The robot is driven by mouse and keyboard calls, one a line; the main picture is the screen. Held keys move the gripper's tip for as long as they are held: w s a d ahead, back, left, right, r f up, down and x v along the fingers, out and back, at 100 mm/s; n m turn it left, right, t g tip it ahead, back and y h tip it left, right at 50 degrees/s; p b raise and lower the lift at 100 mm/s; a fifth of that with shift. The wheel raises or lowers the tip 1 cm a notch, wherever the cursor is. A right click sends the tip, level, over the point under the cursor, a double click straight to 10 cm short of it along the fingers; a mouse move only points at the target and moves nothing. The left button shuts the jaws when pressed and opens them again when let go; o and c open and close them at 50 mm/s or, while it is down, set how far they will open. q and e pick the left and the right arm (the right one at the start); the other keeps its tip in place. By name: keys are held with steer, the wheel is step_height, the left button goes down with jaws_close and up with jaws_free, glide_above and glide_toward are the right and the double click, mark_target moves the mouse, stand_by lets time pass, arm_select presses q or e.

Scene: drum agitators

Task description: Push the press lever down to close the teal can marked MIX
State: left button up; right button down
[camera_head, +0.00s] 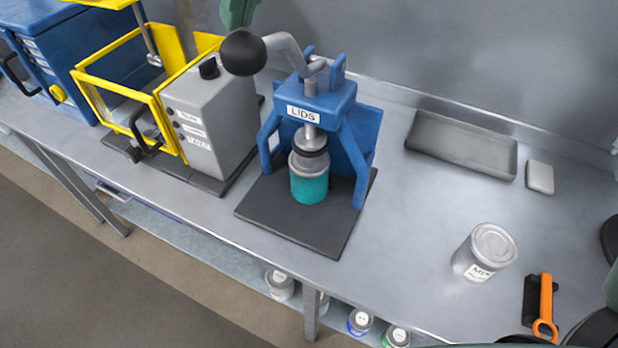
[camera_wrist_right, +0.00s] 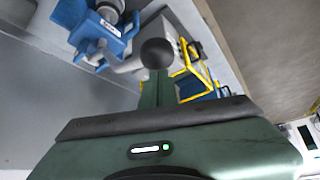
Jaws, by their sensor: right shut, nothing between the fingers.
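The press (camera_head: 318,100) has a blue frame with a LIDS label and stands on a dark base plate. Its lever (camera_head: 285,50) is raised and points left, ending in a black ball knob (camera_head: 243,53). A teal can (camera_head: 309,186) stands upright under the ram; no marking shows on it. My right gripper (camera_head: 238,14) is shut and empty just above the knob, mostly cut off by the top edge. In the right wrist view the knob (camera_wrist_right: 157,53) sits right at the fingertips; I cannot tell if they touch. My left gripper is not in view.
Left of the press stands a grey machine (camera_head: 212,120) with a yellow guard frame (camera_head: 120,85). On the right lie a grey can labelled MIX (camera_head: 484,254), a grey tray (camera_head: 460,158) and an orange-handled tool (camera_head: 545,305). The bench between press and grey can is clear.

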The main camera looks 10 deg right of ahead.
mark_target(236, 56)
steer(key=shift+f, duration=0.4)
steer(key=shift+s+a+f+b, duration=0.15)
steer(key=shift+s+f+b, duration=0.05)
steer(key=shift+f+b, duration=0.25)
steer(key=shift+s+a+f+b, duration=0.1)
steer(key=shift+s+f+b, duration=0.05)
steer(key=shift+f+b, duration=0.25)
steer(key=shift+s+a+f+b, duration=0.1)
steer(key=shift+s+f+b, duration=0.05)
steer(key=shift+f+b, duration=0.3)
steer(key=shift+s+a+f+b, duration=0.15)
steer(key=shift+f+b, duration=0.15)
steer(key=shift+f, duration=0.3)
steer(key=shift+s+a+f+b, duration=0.15)
steer(key=shift+s+f+b, duration=0.1)
steer(key=shift+f+b, duration=0.6)
